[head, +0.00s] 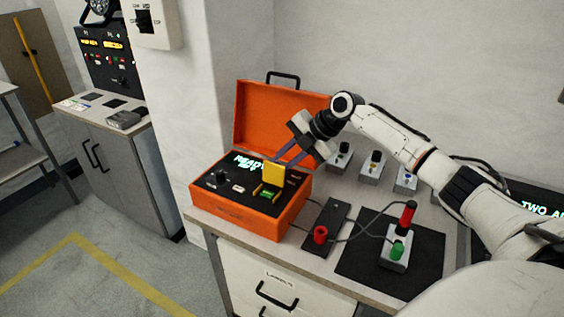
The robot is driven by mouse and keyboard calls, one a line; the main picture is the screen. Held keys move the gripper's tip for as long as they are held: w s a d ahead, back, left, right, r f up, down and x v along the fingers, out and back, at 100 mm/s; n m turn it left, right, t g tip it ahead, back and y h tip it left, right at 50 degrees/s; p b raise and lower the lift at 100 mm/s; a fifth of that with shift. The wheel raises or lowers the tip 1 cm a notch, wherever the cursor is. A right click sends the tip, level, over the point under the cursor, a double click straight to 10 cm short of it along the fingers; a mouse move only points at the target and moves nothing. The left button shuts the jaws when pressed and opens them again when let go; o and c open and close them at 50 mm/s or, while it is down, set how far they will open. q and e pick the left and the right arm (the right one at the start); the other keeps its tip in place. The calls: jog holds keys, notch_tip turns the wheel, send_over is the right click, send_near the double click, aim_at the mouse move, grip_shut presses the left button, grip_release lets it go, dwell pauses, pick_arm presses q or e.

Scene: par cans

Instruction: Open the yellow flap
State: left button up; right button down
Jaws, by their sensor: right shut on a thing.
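The yellow flap (274,174) stands raised on the dark panel of an orange case (262,222). A small green part (267,193) shows below it, within a yellow frame. My right gripper (283,160) comes in from the upper right, with its dark fingers at the top edge of the flap and shut on it. The fingertips are small in the picture. My left gripper is not in view.
The case's open orange lid (268,112) stands behind the panel, close to my right gripper. Small switch boxes (371,166) stand at the back. A red knob (320,234) and a box with a green button (397,251) sit to the right, with cables between.

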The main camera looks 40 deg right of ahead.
jog(key=c, duration=1.6)
grip_release()
jog(key=b+v, duration=0.1)
jog(key=v, duration=0.9)
jog(key=shift+s+r+b, duration=0.1)
jog(key=shift+r+b, duration=0.05)
jog(key=shift+b, duration=0.2)
